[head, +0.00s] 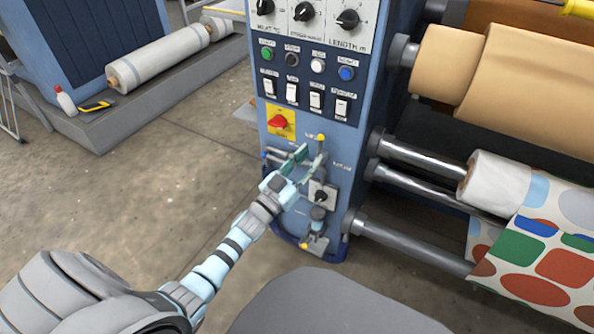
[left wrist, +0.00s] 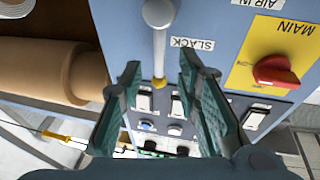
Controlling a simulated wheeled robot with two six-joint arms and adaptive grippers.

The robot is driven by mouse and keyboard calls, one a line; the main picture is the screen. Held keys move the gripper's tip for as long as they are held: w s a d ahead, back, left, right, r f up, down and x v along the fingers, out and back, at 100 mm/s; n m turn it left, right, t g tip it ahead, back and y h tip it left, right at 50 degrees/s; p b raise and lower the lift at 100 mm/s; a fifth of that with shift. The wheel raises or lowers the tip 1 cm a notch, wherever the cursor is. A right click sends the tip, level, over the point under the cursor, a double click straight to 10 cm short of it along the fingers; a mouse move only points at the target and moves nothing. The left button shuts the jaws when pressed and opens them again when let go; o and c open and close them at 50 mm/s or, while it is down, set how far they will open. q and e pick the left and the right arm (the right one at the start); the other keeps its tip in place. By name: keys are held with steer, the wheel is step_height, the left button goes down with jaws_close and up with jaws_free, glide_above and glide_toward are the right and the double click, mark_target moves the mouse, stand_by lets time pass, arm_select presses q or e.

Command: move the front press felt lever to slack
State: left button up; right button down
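A grey lever with a yellow tip (head: 320,138) stands on the lower blue panel of the press. In the left wrist view the lever (left wrist: 159,45) has a round grey pivot and its yellow tip lies between my fingers. A SLACK label (left wrist: 192,43) is on the panel beside the lever. My left gripper (head: 307,159) is at the lever; in its wrist view the gripper (left wrist: 160,70) is open, with green fingers on both sides of the rod and visible gaps. Contact cannot be told. My right gripper is not in view.
A red main switch (head: 280,122) on a yellow plate sits just above and left of the lever. A second yellow-tipped lever (head: 306,244) is lower down. A small black knob (head: 321,196) lies between them. Rollers (head: 420,158) stick out on the right.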

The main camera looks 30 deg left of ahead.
arm_select(q)
steer(key=v, duration=0.8)
steer(key=shift+s, duration=0.25)
